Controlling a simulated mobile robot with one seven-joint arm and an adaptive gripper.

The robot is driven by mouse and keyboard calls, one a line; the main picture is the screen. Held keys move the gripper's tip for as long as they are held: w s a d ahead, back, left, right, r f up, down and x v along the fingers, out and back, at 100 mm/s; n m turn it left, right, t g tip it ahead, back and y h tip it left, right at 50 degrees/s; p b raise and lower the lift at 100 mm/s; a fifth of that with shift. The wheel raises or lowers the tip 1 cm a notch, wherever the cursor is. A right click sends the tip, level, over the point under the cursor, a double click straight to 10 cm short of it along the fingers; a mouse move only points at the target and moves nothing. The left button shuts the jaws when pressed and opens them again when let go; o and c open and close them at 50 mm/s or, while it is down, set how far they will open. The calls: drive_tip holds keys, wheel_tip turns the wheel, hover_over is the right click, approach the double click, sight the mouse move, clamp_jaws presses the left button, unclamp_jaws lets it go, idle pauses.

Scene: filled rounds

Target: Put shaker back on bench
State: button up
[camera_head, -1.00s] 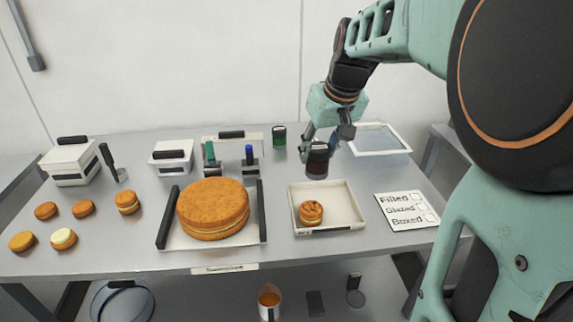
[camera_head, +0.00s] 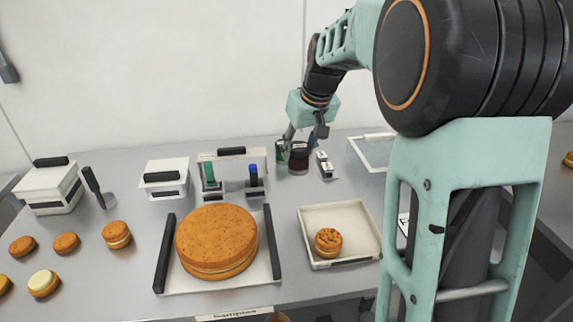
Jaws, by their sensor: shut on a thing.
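A dark red-brown shaker (camera_head: 299,158) stands upright between the fingers of my gripper (camera_head: 301,147), at the back middle of the grey bench (camera_head: 285,196). My gripper is shut on it from above. Its base is at or just above the bench top; I cannot tell if it touches. A green-labelled jar (camera_head: 281,152) is close behind it on the left, partly hidden by the fingers and the shaker.
A small white and black item (camera_head: 325,166) lies just right of the shaker. A rack (camera_head: 231,152) with green and blue tools stands left. In front are a large cake (camera_head: 216,238) and a white tray (camera_head: 345,214) with a small bun. A clear bin (camera_head: 373,150) sits back right.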

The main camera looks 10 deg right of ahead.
drive_tip(key=w+f, duration=0.3)
drive_tip(key=w+f+p, duration=0.1)
drive_tip(key=w+f, duration=0.2)
drive_tip(key=w, duration=0.1)
drive_tip(key=w+f, duration=0.2)
drive_tip(key=w, duration=0.2)
drive_tip(key=shift+a+f, duration=0.25)
drive_tip(key=shift+f, duration=1.6)
drive_tip(key=shift+f, duration=0.1)
drive_tip(key=o, duration=0.8)
drive_tip(key=shift+f, duration=0.1)
drive_tip(key=shift+c, duration=0.2)
drive_tip(key=o, duration=0.4)
drive_tip(key=shift+s, duration=0.1)
drive_tip(key=shift+o, duration=0.2)
